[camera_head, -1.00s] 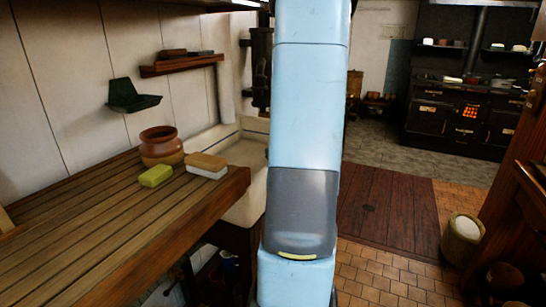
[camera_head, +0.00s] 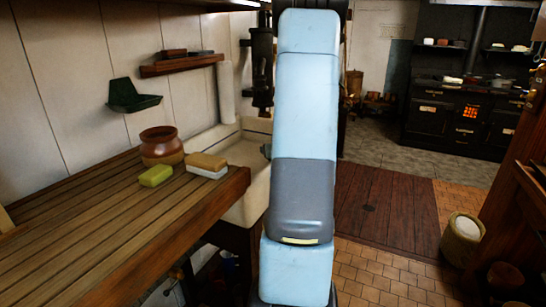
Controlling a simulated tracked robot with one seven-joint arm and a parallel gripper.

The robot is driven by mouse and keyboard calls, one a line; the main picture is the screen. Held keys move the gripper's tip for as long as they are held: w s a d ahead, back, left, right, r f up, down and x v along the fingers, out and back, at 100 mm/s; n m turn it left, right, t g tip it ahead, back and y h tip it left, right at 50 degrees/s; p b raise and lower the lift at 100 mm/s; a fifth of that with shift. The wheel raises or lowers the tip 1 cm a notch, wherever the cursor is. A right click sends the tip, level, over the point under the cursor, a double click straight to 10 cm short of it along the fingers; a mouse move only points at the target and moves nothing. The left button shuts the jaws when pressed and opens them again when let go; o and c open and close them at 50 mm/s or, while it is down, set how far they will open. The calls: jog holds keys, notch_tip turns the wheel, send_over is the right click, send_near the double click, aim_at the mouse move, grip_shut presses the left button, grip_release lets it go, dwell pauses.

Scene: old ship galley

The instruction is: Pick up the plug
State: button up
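I cannot make out the plug in this view. My blue and grey arm stands upright in the middle and hides part of the white sink (camera_head: 246,208) and what lies behind it. My gripper is not visible as such, and its fingers cannot be seen. A small dark grey piece shows at the arm's left edge over the sink; I cannot tell whether it is part of my arm or another thing.
A slatted wooden counter (camera_head: 95,235) on the left holds a brown pot (camera_head: 162,144), a yellow-green sponge (camera_head: 155,176) and a brush (camera_head: 207,165). A bucket-like container (camera_head: 462,238) stands on the right. The floor between has free room.

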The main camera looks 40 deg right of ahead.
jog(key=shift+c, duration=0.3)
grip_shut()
